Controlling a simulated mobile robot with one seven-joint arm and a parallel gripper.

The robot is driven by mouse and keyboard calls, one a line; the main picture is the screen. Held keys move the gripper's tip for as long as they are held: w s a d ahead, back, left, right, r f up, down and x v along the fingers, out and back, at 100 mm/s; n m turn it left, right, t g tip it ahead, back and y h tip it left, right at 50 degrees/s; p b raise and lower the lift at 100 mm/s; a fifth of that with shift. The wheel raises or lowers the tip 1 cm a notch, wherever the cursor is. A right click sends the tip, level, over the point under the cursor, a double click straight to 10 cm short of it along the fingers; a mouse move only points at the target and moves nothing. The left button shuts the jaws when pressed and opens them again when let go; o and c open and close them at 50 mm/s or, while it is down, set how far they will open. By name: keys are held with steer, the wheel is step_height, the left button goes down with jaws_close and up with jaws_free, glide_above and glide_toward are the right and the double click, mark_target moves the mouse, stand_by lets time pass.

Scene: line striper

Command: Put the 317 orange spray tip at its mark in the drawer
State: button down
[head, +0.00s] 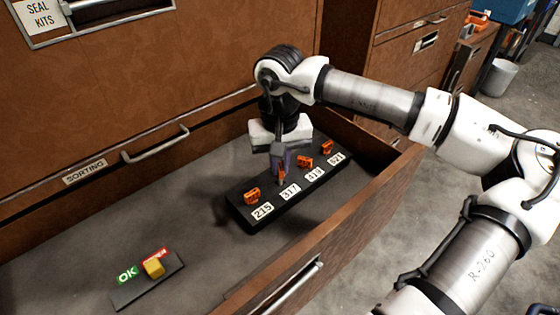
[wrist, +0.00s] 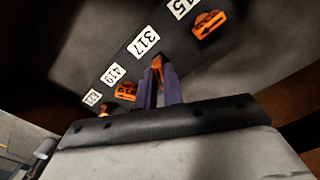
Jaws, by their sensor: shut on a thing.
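The 317 orange spray tip (head: 282,173) is between my gripper's fingers (head: 280,164), right behind the 317 label (head: 290,191) on the black holder. It also shows in the wrist view (wrist: 157,67), at the tips of the purple-grey fingers (wrist: 160,84), beside the 317 label (wrist: 144,41). My gripper is shut on it, pointing down over the holder (head: 240,215). The holder stands in the open drawer (head: 70,240). The fingers partly hide the tip, and I cannot tell whether it touches the holder.
Other orange tips stand by 215 (head: 252,195), 419 (head: 305,162) and 521 (head: 327,146). A small plate with a green OK label (head: 127,274), a red label and a yellow block (head: 154,267) lies at the drawer's front left. The drawer's wooden front wall (head: 340,245) is close to the holder.

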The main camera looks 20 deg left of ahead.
steer(key=shift+f+b, duration=1.05)
steer(key=shift+f, duration=0.2)
steer(key=c, duration=1.1)
jaws_free()
steer(key=shift+r, duration=0.1)
steer(key=shift+r+p, duration=2.1)
steer(key=shift+r, duration=1.4)
